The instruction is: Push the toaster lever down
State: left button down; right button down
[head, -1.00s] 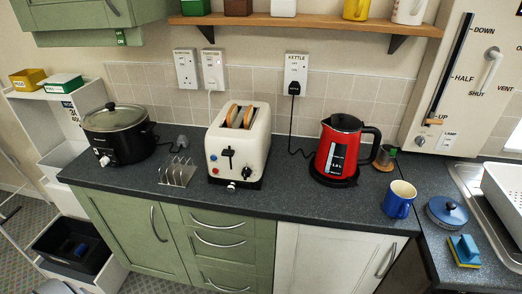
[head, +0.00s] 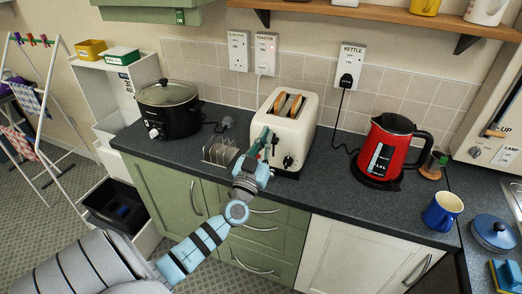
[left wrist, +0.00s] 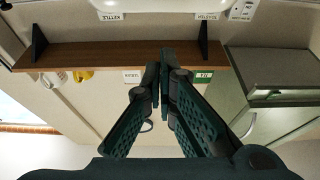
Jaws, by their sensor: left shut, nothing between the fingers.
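The cream toaster (head: 303,128) stands on the dark worktop with two slices of bread (head: 279,103) showing in its top slots. Its front face points toward me and carries a dark lever (head: 275,143) and a dark knob (head: 288,161). My left gripper (head: 266,135) is shut and empty, with its dark green fingertips right by the toaster's front, close to the lever. I cannot tell whether they touch it; the fingers hide part of the front. In the left wrist view the gripper's fingers (left wrist: 162,55) are together, with the lever out of sight. My right gripper is out of view.
A metal toast rack (head: 220,152) stands just left of the gripper, and a black slow cooker (head: 168,108) is farther left. A red kettle (head: 389,150) and a blue mug (head: 442,211) stand to the right. The worktop (head: 330,180) between toaster and kettle is clear.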

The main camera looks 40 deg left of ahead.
pick_arm(q)
jog(key=w+f+b, duration=0.1)
jog(key=b, duration=0.1)
jog(key=w+a+f+b, duration=0.1)
jog(key=w+f, duration=0.1)
jog(key=shift+w+b, duration=0.1)
jog(key=shift+b, duration=0.3)
notch_tip(320, 180, down, 7)
jog(key=b, duration=0.5)
jog(key=shift+d+f, duration=0.15)
jog(key=shift+f, duration=0.05)
